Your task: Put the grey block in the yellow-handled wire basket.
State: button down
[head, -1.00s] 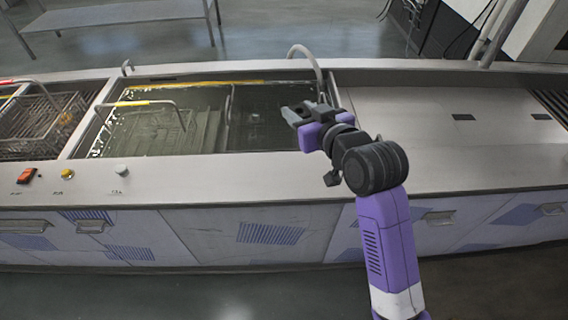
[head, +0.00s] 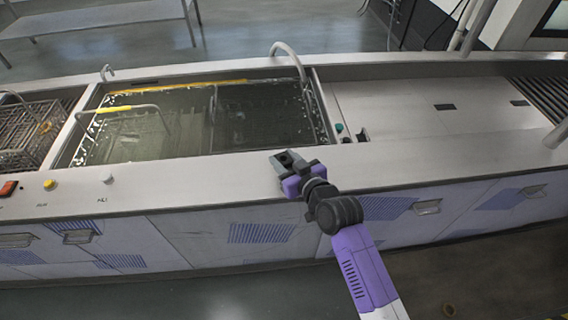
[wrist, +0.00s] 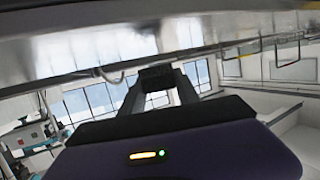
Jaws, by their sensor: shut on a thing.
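My gripper (head: 285,161) is over the front ledge of the counter, just in front of the tank. In the wrist view (wrist: 158,88) its two fingers are shut on a small dark block (wrist: 157,75), which I take to be the grey block. In the head view the block is hard to tell from the fingertips. The yellow-handled wire basket (head: 117,109) sits in the liquid of the tank, left of my gripper and apart from it. Its handle stands above the surface; its wire body is blurred under the liquid.
A second wire basket (head: 20,135) stands in the compartment at the far left. A curved grey pipe (head: 290,55) rises at the tank's back right. Buttons (head: 49,184) line the front ledge at left. The flat counter (head: 420,120) right of the tank is mostly clear.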

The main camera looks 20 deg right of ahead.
jog(key=shift+f, duration=1.05)
jog(key=shift+f, duration=0.1)
jog(key=c, duration=0.9)
grip_release()
jog(key=shift+s, duration=0.35)
jog(key=b+v, duration=0.1)
jog(key=v, duration=1)
jog(key=shift+s+r, duration=0.15)
jog(key=shift+r, duration=0.1)
